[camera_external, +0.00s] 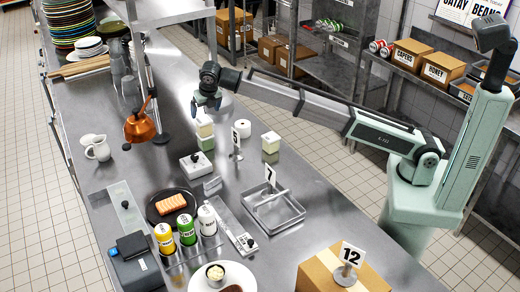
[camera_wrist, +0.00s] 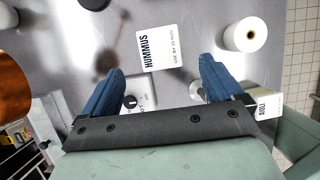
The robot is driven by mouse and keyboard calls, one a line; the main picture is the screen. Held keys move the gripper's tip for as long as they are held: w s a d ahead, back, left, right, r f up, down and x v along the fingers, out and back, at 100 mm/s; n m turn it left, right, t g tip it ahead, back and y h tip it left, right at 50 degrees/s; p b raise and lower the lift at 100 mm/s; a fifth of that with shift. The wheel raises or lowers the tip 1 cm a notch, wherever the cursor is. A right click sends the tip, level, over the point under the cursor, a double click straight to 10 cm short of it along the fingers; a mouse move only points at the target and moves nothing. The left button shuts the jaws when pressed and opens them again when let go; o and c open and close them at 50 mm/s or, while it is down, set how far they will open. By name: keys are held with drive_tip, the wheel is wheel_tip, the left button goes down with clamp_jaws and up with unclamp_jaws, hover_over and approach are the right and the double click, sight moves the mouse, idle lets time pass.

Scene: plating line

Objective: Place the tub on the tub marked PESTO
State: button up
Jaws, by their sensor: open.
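My gripper (camera_external: 207,104) is open and empty above a pale tub (camera_external: 204,126), which appears stacked on a greenish tub (camera_external: 206,143). In the wrist view, the gripper (camera_wrist: 162,68) has its fingers spread, and a white lid marked HUMMUS (camera_wrist: 160,47) lies just ahead between them. The lower tub is hidden there. Another tub (camera_external: 270,142) stands apart to the right; a tub edge marked AIOLI (camera_wrist: 265,105) in the wrist view appears to be the same one. I read no PESTO mark in either view.
A white paper roll (camera_external: 242,128) and a number stand (camera_external: 236,141) are between the stack and the right tub. A white box with a black knob (camera_external: 195,163) stands in front. A metal tray (camera_external: 272,208) lies at front right.

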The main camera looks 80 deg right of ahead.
drive_tip(key=shift+v, duration=0.8)
